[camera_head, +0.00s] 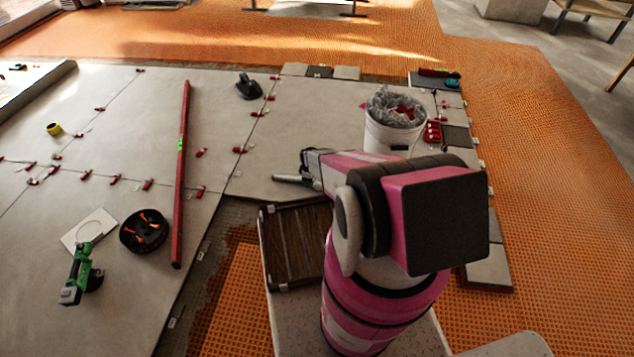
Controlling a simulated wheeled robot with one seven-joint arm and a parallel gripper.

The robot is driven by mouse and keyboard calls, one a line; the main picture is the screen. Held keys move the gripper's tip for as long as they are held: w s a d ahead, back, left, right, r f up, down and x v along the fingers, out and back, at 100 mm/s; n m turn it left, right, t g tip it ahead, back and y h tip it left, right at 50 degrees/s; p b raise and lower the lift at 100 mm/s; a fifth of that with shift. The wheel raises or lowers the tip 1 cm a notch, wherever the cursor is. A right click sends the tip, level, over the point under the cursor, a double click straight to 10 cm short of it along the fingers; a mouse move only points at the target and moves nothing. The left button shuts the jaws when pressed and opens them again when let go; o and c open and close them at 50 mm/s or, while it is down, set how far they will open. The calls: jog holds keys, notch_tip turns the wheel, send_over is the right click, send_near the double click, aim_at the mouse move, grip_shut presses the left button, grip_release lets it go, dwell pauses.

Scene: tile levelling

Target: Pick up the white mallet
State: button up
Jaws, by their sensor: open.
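I cannot make out a white mallet in the head view; my pink arm hides part of the floor where one could lie. My gripper (299,168) is at the end of the arm, just above the grey tiles left of the white bucket. It is open, with its far side partly hidden by my wrist. I cannot tell whether anything lies between its fingers.
A white bucket (388,136) with a grey liner stands right of my gripper. A long red level (181,170) lies on the tiles (120,120). A black reel (143,230), green tool (80,273), black tool (248,87) and several red clips lie around.

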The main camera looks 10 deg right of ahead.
jog(key=shift+f, duration=0.6)
grip_shut()
jog(key=shift+r, duration=0.15)
